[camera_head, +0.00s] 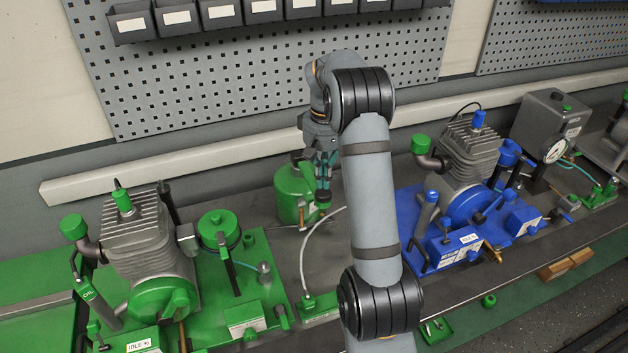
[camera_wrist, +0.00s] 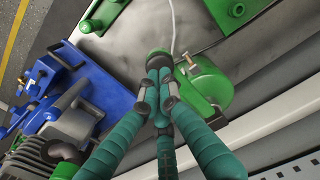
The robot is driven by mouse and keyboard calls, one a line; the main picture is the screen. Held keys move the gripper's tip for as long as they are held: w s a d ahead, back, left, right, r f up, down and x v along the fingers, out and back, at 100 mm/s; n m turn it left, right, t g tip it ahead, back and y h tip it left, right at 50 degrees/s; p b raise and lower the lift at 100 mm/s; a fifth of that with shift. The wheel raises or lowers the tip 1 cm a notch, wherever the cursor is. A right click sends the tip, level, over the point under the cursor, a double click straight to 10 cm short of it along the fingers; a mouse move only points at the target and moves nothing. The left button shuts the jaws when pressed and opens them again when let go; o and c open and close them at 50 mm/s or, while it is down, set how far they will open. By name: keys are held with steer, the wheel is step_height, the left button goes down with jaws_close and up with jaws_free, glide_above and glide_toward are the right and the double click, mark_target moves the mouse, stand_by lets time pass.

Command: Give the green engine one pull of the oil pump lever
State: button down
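The green engine (camera_head: 147,240) stands at the left on a green base in the head view, with an "IDLE" label at its front. A green can-shaped unit (camera_head: 292,195), apparently the oil pump, stands to its right at the back of the bench. In the wrist view the unit (camera_wrist: 208,85) is just right of my fingers, with a small brass T-shaped piece on it. My gripper (camera_head: 322,198) points down close beside the unit's right side. Its teal fingers come together at the tips (camera_wrist: 159,75).
A blue engine (camera_head: 468,170) on a blue base (camera_head: 405,203) stands to the right. A pale hose (camera_head: 306,250) runs from near the green unit to a green block (camera_head: 318,308). The pegboard (camera_head: 250,75) and a pale rail (camera_head: 120,178) are behind.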

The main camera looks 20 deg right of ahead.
mark_target(323, 191)
steer(key=shift+f, duration=0.1)
stand_by(0.3)
steer(key=shift+f+b, duration=0.85)
steer(key=shift+f, duration=0.1)
steer(key=shift+f, duration=0.1)
steer(key=shift+w+f+b, duration=0.1)
steer(key=shift+f+b, duration=2)
steer(key=shift+f, duration=0.5)
step_height(323, 191, up, 10)
steer(key=p, duration=0.9)
steer(key=shift+r+p, duration=0.2)
steer(key=shift+p, duration=0.2)
steer(key=shift+f, duration=0.1)
steer(key=shift+d, duration=0.1)
